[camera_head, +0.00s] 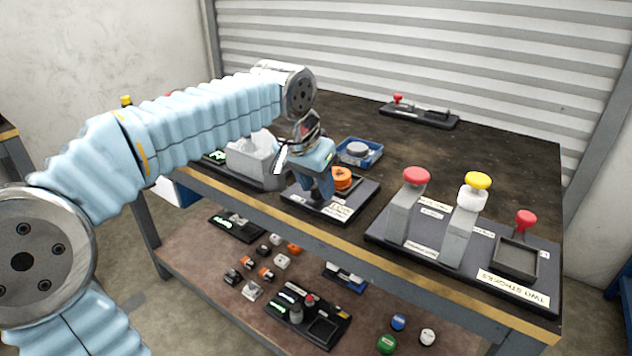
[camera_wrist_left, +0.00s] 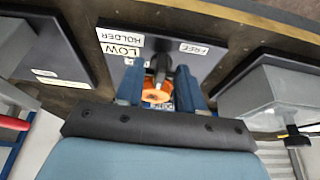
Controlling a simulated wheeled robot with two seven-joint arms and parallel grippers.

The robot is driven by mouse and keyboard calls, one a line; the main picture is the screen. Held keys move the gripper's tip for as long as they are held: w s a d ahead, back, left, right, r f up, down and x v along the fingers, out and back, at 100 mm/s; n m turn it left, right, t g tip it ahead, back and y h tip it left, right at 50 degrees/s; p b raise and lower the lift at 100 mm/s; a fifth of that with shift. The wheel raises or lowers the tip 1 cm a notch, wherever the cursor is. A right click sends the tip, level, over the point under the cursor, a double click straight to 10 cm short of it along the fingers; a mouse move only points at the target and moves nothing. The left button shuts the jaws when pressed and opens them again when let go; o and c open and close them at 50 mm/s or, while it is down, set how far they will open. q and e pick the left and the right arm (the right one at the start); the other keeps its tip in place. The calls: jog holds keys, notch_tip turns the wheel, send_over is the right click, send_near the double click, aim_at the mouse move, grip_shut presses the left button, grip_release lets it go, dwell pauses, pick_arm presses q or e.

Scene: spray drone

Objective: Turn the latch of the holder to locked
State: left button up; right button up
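The holder is a dark board (camera_head: 352,206) near the table's front edge, with an orange round part (camera_head: 341,178) on it. In the left wrist view the board (camera_wrist_left: 205,57) carries labels reading LOW HOLDER and FREE. A dark latch-like piece (camera_wrist_left: 160,64) stands out above the orange part (camera_wrist_left: 155,92). My left gripper (camera_head: 319,190) points down over the holder, partly hiding it. In the left wrist view its blue fingers (camera_wrist_left: 160,85) are apart, with the dark piece and orange part between them. I cannot tell whether they touch. My right gripper is not in view.
A grey bin (camera_head: 250,160) stands left of the holder and a blue tray (camera_head: 359,152) behind it. A board with red- and yellow-knobbed posts (camera_head: 440,225) stands to the right. Another board (camera_head: 420,115) lies at the back. The lower shelf (camera_head: 215,290) holds small parts.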

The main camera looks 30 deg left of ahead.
pick_arm(q)
jog(key=shift+r, duration=0.1)
jog(key=p+v, duration=0.2)
jog(key=v, duration=1.1)
jog(key=shift+s+r, duration=0.15)
jog(key=shift+r, duration=0.15)
